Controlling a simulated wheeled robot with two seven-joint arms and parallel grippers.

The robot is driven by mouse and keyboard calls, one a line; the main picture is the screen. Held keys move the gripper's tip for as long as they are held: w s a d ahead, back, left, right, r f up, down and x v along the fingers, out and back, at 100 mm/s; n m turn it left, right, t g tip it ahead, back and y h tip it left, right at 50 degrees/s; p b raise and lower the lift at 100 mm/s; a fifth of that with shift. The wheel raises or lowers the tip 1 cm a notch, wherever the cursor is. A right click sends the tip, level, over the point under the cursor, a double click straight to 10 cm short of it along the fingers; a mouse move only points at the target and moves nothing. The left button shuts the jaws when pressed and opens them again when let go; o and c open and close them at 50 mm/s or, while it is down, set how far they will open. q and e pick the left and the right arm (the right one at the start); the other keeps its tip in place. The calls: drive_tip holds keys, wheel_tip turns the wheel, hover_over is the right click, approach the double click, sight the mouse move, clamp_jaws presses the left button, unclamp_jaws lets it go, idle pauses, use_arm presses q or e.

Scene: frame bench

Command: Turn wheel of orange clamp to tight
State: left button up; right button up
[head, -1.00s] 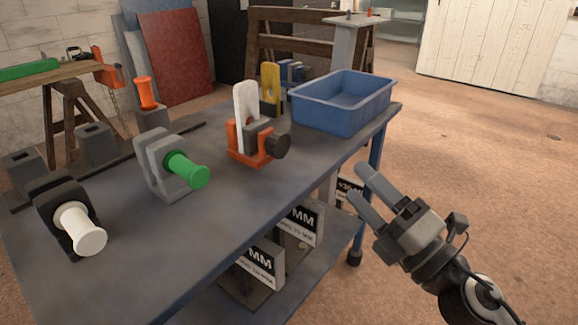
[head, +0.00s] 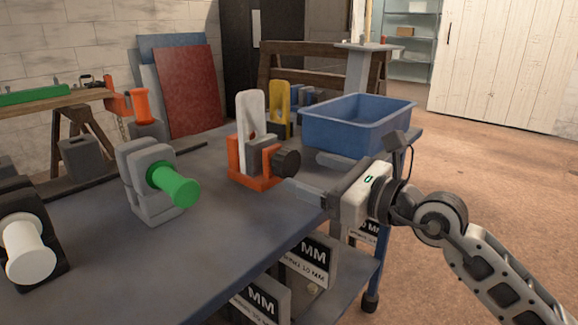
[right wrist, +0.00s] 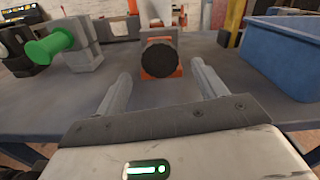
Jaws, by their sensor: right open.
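The orange clamp (head: 240,172) stands on the grey bench with a white upright plate (head: 251,115) in it. Its black wheel (head: 287,163) faces toward my right gripper. In the right wrist view the wheel (right wrist: 160,58) is ahead, between and beyond the two fingertips. My right gripper (head: 312,173) is open and empty, its fingers pointing at the wheel; in the right wrist view (right wrist: 160,85) neither finger appears to touch it. My left gripper is not in view.
A blue bin (head: 350,130) stands just right of the clamp, close to my right gripper. A grey clamp with a green handle (head: 174,185) and a black one with a white handle (head: 28,250) stand left. The bench front (head: 225,245) is clear.

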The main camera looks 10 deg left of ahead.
sight(291, 165)
drive_tip(key=x, duration=0.4)
drive_tip(key=shift+w+a+b, duration=0.15)
drive_tip(key=shift+a+b, duration=0.15)
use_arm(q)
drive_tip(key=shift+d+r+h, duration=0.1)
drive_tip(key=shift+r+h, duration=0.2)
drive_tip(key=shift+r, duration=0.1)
use_arm(e)
drive_tip(key=shift+w+a, duration=0.35)
drive_tip(key=shift+a, duration=0.15)
